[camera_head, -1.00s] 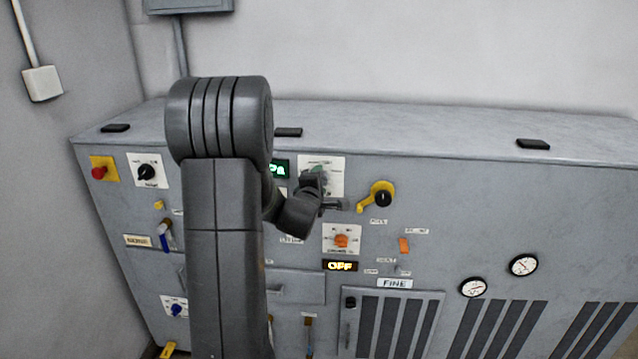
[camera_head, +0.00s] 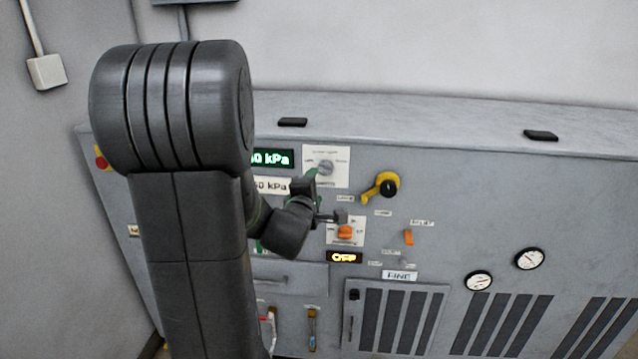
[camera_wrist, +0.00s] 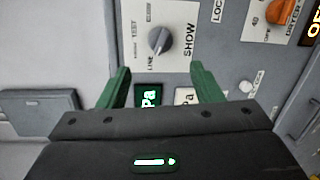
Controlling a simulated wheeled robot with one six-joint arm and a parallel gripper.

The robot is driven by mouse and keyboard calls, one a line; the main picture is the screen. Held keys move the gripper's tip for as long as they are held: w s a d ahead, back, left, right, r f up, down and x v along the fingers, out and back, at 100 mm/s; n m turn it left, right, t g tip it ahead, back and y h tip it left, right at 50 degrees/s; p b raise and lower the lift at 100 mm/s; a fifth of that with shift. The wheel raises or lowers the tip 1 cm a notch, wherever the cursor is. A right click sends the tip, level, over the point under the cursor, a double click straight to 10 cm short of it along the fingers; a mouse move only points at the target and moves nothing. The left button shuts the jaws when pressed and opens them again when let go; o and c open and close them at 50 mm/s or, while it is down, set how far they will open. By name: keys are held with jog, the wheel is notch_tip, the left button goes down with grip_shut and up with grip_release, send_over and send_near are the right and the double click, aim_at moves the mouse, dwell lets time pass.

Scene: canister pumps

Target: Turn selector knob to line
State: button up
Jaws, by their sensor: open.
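The selector knob (camera_head: 326,168) is a grey knob on a white plate on the cabinet front. In the wrist view the knob (camera_wrist: 160,41) is fully visible, with LINE and TEST printed on its plate. A pale mark sits at the knob's lower end, near the LINE side; its exact aim is hard to tell. My gripper (camera_head: 314,187) is in front of the panel, just below and left of the knob in the head view. In the wrist view my gripper (camera_wrist: 160,74) shows two green fingers spread apart and empty. The knob lies beyond their tips, untouched.
A yellow-handled black knob (camera_head: 388,185) is right of the plate. An orange knob (camera_head: 345,232) sits below, above the OFF display (camera_head: 344,257). A green kPa display (camera_head: 271,158) is to the left. An orange switch (camera_head: 408,237) and gauges (camera_head: 530,258) are farther right.

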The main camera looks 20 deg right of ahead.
aim_at(324, 172)
jog(key=v, duration=0.3)
dwell(0.4)
jog(key=p+x, duration=0.1)
jog(key=x, duration=1.2)
jog(key=shift+w+d+p, duration=0.2)
jog(key=shift+w+p, duration=0.15)
jog(key=shift+s+a, duration=0.1)
